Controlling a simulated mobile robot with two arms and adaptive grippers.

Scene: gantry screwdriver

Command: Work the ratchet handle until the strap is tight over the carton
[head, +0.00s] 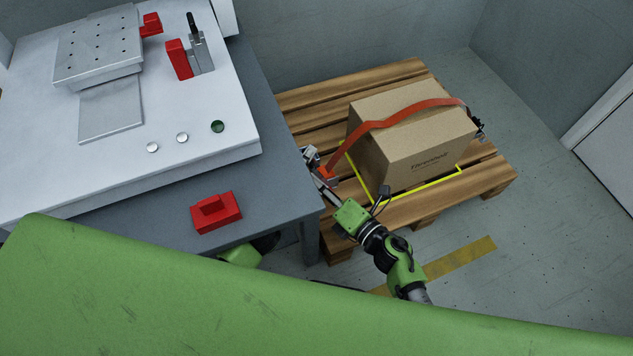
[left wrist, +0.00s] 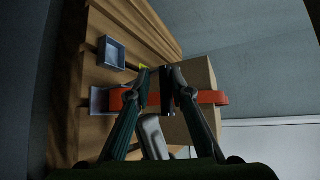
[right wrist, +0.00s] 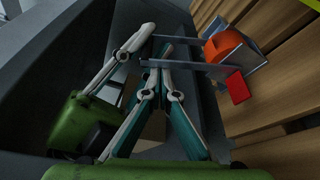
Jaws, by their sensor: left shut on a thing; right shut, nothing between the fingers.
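The carton (head: 425,150) stands on the wooden pallet. The orange strap (head: 400,117) runs over it and bows at the carton's left edge; I cannot tell whether it lies flat on top. The strap winds into the ratchet (right wrist: 243,62), a grey frame with an orange roll at the pallet's near-left side. Its handle (right wrist: 190,66) has two grey rails reaching away from the frame. My left gripper (head: 318,176) is at the handle's end, shut on it; its fingertips (left wrist: 154,78) partly hide the contact. My right gripper (right wrist: 163,62) is shut and empty beside the handle rails.
The grey table (head: 275,120) stands close left of the ratchet, with a red block (head: 216,212) near its front edge. Yellow lines (head: 425,186) border the carton on the pallet (head: 480,180). Floor right of the pallet is clear.

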